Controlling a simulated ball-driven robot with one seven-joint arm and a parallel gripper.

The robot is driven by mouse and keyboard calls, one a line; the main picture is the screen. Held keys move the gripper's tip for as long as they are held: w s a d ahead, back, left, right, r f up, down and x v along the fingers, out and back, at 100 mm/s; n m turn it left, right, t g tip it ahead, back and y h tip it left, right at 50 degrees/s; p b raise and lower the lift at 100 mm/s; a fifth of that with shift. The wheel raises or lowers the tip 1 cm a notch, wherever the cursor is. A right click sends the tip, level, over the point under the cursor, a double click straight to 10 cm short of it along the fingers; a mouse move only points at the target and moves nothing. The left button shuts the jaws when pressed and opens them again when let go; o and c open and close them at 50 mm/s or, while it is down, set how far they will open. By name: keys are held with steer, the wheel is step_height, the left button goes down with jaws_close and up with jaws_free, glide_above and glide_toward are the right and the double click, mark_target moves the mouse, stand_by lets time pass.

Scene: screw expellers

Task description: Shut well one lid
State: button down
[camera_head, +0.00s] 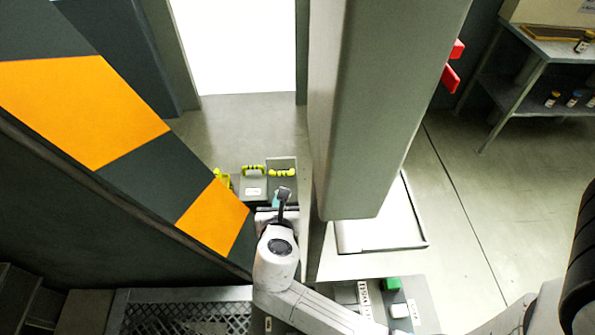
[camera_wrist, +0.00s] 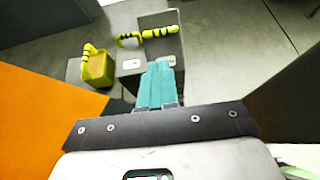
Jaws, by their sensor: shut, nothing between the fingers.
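Grey box-like parts with yellow-and-black handles stand on the floor in the gap beside the striped wall. In the wrist view, one grey lid (camera_wrist: 128,66) with a white label carries a handle (camera_wrist: 128,40). A second grey panel (camera_wrist: 158,17) with a handle (camera_wrist: 160,31) is right of it. A yellow lid-like piece (camera_wrist: 97,70) with its own handle is at the left. I cannot tell which lid is open. My gripper (camera_wrist: 161,68) has its teal fingers together, empty, over the near edge of the grey parts. In the head view, the labelled lid (camera_head: 253,188) is just beyond my gripper (camera_head: 276,198).
An orange-and-dark striped wall (camera_head: 90,105) closes the left side. A large grey column (camera_head: 385,100) rises at the right of the gap. Open floor (camera_head: 480,210) lies at the right.

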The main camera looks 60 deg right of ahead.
mark_target(282, 174)
steer(key=x, duration=1.4)
steer(key=shift+b, duration=0.35)
